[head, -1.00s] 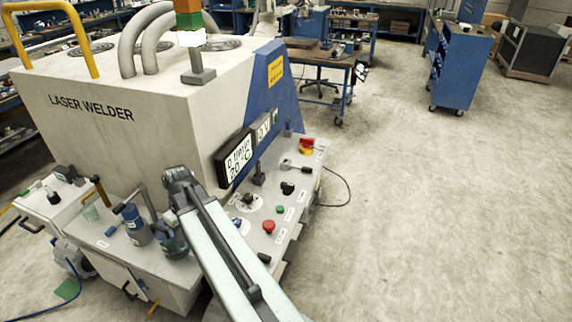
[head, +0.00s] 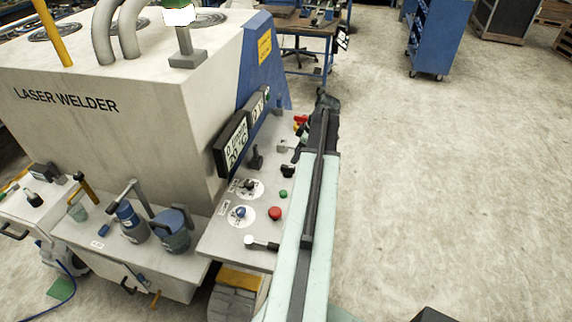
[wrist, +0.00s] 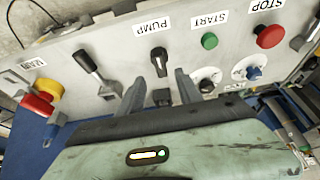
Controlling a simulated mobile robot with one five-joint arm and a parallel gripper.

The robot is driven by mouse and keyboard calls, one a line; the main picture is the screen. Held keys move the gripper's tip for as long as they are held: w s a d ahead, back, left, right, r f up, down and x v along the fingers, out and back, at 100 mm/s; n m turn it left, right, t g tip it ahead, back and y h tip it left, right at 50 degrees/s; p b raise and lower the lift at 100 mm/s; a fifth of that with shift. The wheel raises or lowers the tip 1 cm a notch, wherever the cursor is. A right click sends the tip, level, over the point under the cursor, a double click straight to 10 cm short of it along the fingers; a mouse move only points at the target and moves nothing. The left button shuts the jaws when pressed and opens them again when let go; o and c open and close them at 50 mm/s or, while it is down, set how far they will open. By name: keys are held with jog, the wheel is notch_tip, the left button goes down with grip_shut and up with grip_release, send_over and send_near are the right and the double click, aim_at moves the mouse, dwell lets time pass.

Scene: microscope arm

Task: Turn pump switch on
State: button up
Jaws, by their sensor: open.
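The pump switch (wrist: 158,61) is a black knob on the panel, under the upside-down PUMP label (wrist: 152,27) in the wrist view. In the head view the black switch (head: 288,171) sits beside my arm. My gripper (wrist: 160,78) is open, with its two grey fingers apart and pointing at the panel just below the switch in the wrist view. The switch shows roughly centred between the finger directions, and nothing is held. I cannot tell whether a finger touches it.
The floor (head: 440,190) right of the laser welder is clear.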

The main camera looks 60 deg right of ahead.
aim_at(289, 166)
jog(key=b+x, duration=0.7)
jog(key=x, duration=0.1)
jog(key=shift+r, duration=0.15)
grip_shut()
